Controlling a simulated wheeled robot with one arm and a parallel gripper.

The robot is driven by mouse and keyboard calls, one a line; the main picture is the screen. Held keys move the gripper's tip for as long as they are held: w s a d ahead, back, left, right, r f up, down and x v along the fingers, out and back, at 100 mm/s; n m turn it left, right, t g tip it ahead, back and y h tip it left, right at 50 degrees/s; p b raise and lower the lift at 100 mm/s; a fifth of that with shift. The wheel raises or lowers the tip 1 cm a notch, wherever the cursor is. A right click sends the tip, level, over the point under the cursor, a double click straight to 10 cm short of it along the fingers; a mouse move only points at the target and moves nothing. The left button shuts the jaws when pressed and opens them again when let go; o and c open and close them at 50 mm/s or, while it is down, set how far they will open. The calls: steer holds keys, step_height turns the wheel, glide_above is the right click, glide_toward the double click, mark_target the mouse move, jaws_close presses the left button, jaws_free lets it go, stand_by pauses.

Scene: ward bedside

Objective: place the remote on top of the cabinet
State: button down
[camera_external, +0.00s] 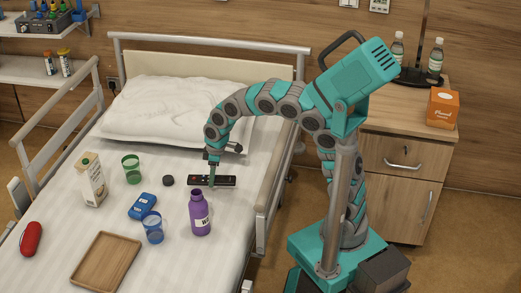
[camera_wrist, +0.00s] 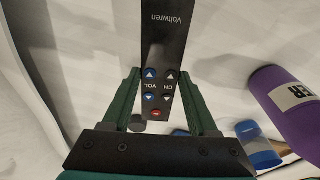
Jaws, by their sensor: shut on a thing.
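The remote (camera_external: 225,181) is black and lies on the bed's white sheet, or just above it; I cannot tell which. In the wrist view the remote (camera_wrist: 166,62) runs between the two green fingers, with its CH and VOL buttons facing the camera. My gripper (camera_external: 212,181) points down and is shut on the remote; it also shows in the wrist view (camera_wrist: 163,78). The cabinet (camera_external: 405,150) is wooden with a drawer and door, and stands to the right of the bed behind my arm.
On the cabinet top are two bottles (camera_external: 435,60), a dark lamp base (camera_external: 412,77) and an orange box (camera_external: 442,107). A purple bottle (camera_external: 200,214) stands close to the remote. A blue cup (camera_external: 153,228), green cup (camera_external: 131,170), carton (camera_external: 91,180) and wooden tray (camera_external: 106,262) are on the bed. A bed rail (camera_external: 270,190) lies between bed and cabinet.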

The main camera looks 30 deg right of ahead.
steer(key=shift+f, duration=1.9)
steer(key=shift+f, duration=0.15)
steer(key=shift+c, duration=0.9)
jaws_free()
steer(key=shift+p, duration=0.3)
steer(key=shift+o, duration=0.5)
steer(key=r, duration=0.2)
steer(key=r+b, duration=0.1)
steer(key=r, duration=0.4)
steer(key=shift+s+d+r, duration=0.2)
steer(key=shift+d+r, duration=0.1)
steer(key=shift+r, duration=0.1)
